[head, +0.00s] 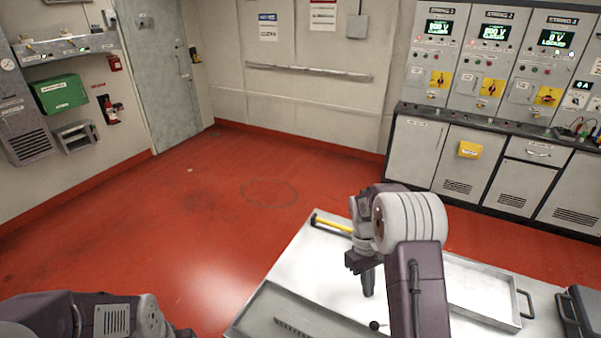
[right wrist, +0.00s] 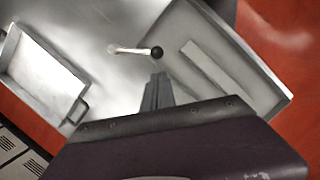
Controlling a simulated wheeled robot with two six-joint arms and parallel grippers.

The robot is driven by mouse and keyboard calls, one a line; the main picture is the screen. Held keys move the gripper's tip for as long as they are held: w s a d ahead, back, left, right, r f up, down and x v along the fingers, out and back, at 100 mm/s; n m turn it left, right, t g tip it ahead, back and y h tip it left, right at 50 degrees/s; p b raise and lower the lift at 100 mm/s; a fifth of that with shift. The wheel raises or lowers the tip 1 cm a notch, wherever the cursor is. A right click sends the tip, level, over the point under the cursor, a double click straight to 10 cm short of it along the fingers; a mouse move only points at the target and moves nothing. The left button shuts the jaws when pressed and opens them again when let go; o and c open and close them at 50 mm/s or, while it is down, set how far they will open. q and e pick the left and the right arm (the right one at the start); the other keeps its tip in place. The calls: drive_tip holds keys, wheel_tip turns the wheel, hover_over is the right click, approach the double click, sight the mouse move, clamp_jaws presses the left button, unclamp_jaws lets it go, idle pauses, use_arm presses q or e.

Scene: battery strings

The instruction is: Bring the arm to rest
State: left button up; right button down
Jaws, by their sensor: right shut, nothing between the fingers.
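My right gripper (head: 368,292) is over the pale metal work table (head: 300,255), pointing down, with its fingers together and nothing between them. The right wrist view also shows the gripper (right wrist: 156,88) shut. Just beyond its fingertips in that view is a light rod with a black ball end (right wrist: 157,52). The black ball also shows in the head view (head: 374,325), close to my right arm. Whether the gripper touches the rod I cannot tell. Part of my left arm shows at the bottom left of the head view; its gripper is out of the picture.
A yellow-handled tool (head: 330,223) lies on the table's far side. A shallow tray (head: 484,313) is right of my arm, with a dark case (head: 580,312) beyond. Battery string cabinets (head: 490,165) line the back right. Red floor (head: 200,220) is open at the left.

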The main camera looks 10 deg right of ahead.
drive_tip(key=s+a+r+n+t, duration=0.1)
drive_tip(key=s+a+r+t, duration=0.1)
drive_tip(key=a+r, duration=0.4)
drive_tip(key=s+a+f+m+t, duration=0.1)
drive_tip(key=s+a+m, duration=0.1)
drive_tip(key=s, duration=0.2)
drive_tip(key=s+a+f+m+t+y, duration=0.1)
drive_tip(key=s+a+f+m, duration=0.1)
drive_tip(key=s, duration=0.3)
drive_tip(key=shift+s+a+f+b, duration=0.25)
drive_tip(key=shift+a+b, duration=0.15)
drive_tip(key=shift+a, duration=0.35)
